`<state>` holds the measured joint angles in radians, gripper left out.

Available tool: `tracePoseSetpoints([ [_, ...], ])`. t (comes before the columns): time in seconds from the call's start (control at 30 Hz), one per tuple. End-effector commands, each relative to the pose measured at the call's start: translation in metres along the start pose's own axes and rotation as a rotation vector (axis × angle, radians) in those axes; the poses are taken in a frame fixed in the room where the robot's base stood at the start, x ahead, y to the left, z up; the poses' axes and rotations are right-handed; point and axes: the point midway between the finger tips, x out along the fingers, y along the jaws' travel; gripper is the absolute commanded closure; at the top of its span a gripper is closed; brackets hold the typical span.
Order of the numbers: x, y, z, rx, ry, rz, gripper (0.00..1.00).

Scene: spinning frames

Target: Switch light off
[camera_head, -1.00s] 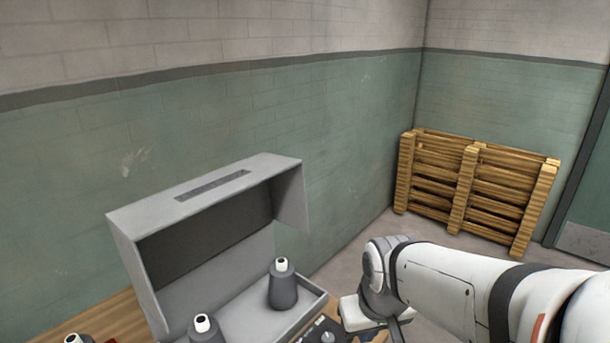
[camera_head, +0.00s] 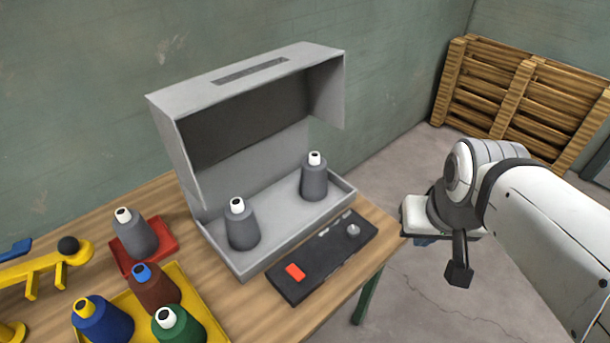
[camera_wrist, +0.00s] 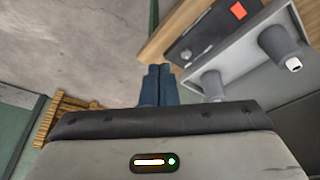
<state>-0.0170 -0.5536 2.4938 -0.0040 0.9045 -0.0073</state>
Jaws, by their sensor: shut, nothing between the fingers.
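A grey hooded light box (camera_head: 235,85) stands on the wooden table, with two grey cones, left (camera_head: 242,225) and right (camera_head: 314,178), on its tray. In front of it lies a black control panel (camera_head: 318,262) with a red switch (camera_head: 295,271) at its left end and a grey knob (camera_head: 353,230) at its right. The red switch also shows in the wrist view (camera_wrist: 238,10). My gripper's blue fingers (camera_wrist: 159,85) are shut and empty in the wrist view. They are off the table's right edge, apart from the panel. In the head view my arm's wrist mostly hides them.
A yellow tray (camera_head: 205,312) with several coloured cones, a red tray (camera_head: 168,240) with a grey cone, and a yellow stand (camera_head: 45,268) occupy the table's left. Wooden pallets (camera_head: 515,90) lean at the back right.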

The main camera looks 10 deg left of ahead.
Motion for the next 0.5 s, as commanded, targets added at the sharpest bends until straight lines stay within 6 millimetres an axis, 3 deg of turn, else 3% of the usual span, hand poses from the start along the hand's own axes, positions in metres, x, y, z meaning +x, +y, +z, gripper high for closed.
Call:
tracePoseSetpoints([
  [0.17,0.024,-0.025,-0.018,-0.12,-0.044,-0.027,1.0],
  [0.27,0.044,-0.05,-0.033,-0.226,-0.078,-0.049,1.0],
  [0.5,0.099,-0.126,-0.056,-0.492,-0.162,-0.095,1.0],
])
